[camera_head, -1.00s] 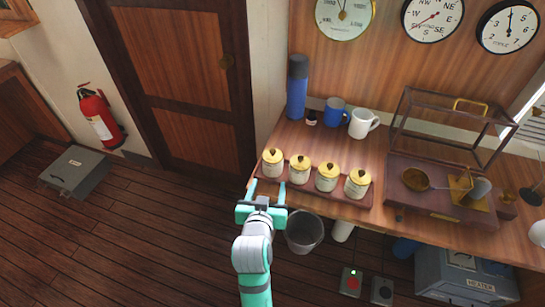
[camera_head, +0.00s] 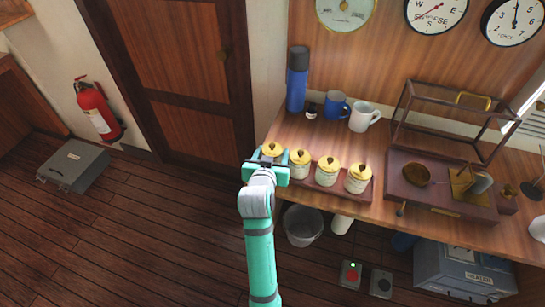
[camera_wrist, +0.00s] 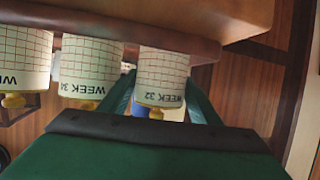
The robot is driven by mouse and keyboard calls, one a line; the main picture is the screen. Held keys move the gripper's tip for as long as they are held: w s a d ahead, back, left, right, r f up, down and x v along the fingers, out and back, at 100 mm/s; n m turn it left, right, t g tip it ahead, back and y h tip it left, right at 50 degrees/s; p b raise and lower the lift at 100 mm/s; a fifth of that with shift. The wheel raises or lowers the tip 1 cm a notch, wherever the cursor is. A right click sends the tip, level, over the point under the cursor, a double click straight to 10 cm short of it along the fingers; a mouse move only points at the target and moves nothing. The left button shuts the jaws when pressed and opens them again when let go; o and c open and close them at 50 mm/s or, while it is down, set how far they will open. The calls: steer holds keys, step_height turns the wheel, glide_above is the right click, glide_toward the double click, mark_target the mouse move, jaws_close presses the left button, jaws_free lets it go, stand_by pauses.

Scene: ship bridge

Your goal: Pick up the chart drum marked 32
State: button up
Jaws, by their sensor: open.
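The chart drum marked WEEK 32 (camera_wrist: 162,68) is a cream, gridded cylinder with a brass knob. It appears upside down in the wrist view, between the two teal fingers of my gripper (camera_wrist: 160,100). In the head view it is the leftmost drum (camera_head: 271,148) on the tray, partly hidden by my gripper (camera_head: 270,160). My gripper is open, one finger on each side of the drum; contact cannot be told. A drum marked WEEK 34 (camera_wrist: 90,68) stands beside it, close to one finger.
Other brass-lidded drums (camera_head: 327,171) share the wooden tray (camera_head: 369,192) on the counter. A blue flask (camera_head: 297,82), a blue mug (camera_head: 336,104) and a white mug (camera_head: 363,116) stand behind. A glazed case frame (camera_head: 452,122) is to the right. A bucket (camera_head: 303,226) is below.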

mark_target(274, 149)
steer(key=shift+x, duration=1.8)
steer(key=shift+r, duration=0.1)
steer(key=c, duration=0.8)
steer(key=shift+r, duration=0.1)
